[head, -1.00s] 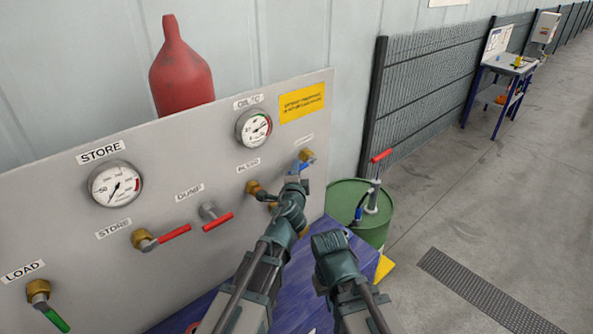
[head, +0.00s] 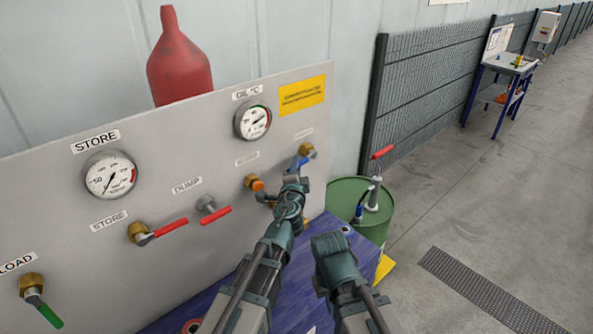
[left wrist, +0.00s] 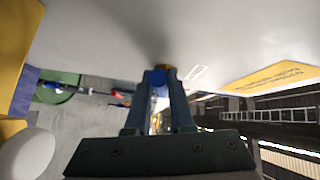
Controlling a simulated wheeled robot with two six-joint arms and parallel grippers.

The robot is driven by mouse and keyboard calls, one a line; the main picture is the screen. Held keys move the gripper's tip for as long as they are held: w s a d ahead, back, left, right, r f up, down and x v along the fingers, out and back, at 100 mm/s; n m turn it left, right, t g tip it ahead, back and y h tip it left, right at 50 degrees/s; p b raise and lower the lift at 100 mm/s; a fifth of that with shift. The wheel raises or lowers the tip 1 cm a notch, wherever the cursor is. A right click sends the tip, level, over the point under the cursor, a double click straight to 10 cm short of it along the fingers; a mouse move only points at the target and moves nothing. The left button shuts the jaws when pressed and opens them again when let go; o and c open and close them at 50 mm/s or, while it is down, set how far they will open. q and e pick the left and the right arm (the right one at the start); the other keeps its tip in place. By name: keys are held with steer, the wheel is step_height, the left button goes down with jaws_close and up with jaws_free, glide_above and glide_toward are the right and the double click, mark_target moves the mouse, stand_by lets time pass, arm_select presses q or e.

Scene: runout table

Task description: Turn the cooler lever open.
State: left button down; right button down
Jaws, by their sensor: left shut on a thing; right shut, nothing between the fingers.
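The cooler lever (head: 299,162) is a blue handle on a brass valve (head: 307,151) at the panel's upper right. The small label above it is too blurred to read. The lever slants down and left from the valve. My left gripper (head: 294,179) is at the lever's lower end. In the left wrist view, the blue lever (left wrist: 160,88) lies between the fingers of my left gripper (left wrist: 160,118), which is shut on it. My right gripper (head: 328,241) is shut and empty, lower right, away from the panel.
Another brass valve (head: 255,183) sits just left of my left gripper. Red levers at DUMP (head: 216,217) and STORE (head: 169,228) are farther left. A green drum (head: 370,228) with a red-handled pump (head: 381,153) stands right of the panel.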

arm_select(q)
steer(key=shift+d+f+n+t+b, duration=0.1)
steer(key=shift+f+n+t+b, duration=0.45)
steer(key=shift+b, duration=0.65)
arm_select(e)
steer(key=shift+f, duration=1.5)
arm_select(q)
steer(key=shift+w, duration=0.1)
steer(key=c, duration=0.8)
jaws_free()
